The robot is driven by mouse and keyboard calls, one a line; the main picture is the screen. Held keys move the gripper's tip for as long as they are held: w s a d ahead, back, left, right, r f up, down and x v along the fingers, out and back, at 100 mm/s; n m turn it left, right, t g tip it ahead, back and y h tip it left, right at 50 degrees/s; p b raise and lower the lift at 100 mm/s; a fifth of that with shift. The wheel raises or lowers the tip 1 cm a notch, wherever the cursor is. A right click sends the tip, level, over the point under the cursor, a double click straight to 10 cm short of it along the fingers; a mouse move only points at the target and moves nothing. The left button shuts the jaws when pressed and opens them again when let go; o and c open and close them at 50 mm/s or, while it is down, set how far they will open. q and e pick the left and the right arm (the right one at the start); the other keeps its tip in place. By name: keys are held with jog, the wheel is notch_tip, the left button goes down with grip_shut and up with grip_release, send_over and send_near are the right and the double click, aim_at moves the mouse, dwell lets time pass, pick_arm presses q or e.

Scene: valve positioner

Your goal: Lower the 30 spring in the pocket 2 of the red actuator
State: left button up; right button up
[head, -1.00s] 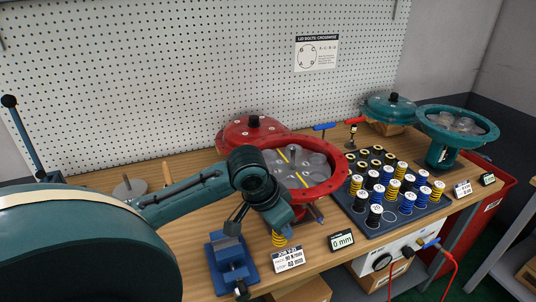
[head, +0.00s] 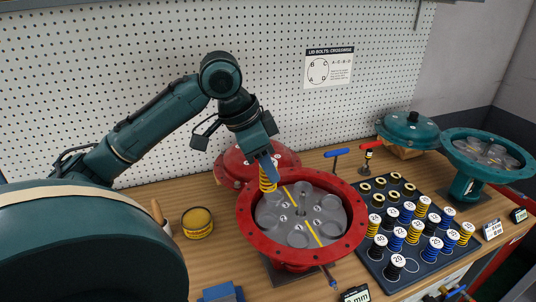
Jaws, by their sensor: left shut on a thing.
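The red actuator (head: 247,228) stands open on the bench, with a grey inside plate (head: 303,217) that has several round pockets and yellow stripes. The pocket numbers are too small to read surely. My left gripper (head: 268,165) is shut on a yellow spring (head: 268,181) and holds it upright, by the back left of the red rim. The spring overlaps the rim in the picture; I cannot tell how high it is above it. Its number cannot be seen. My right gripper is not in view.
A red lid (head: 232,165) lies behind the actuator. A dark tray (head: 408,268) of numbered springs stands to the right, a teal actuator (head: 467,188) and teal lid (head: 411,132) beyond. A yellow-topped tin (head: 197,222) sits left. A blue-handled tool (head: 337,154) stands behind.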

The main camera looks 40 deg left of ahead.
aim_at(267, 192)
pick_arm(q)
jog(key=shift+s+d+f, duration=0.15)
jog(key=shift+f, duration=1.4)
jog(key=shift+f+b, duration=0.4)
jog(key=shift+b, duration=0.1)
jog(key=shift+f+b, duration=0.55)
jog(key=shift+f, duration=0.05)
jog(key=shift+f+b, duration=0.9)
jog(key=shift+b, duration=0.2)
jog(key=shift+p, duration=0.35)
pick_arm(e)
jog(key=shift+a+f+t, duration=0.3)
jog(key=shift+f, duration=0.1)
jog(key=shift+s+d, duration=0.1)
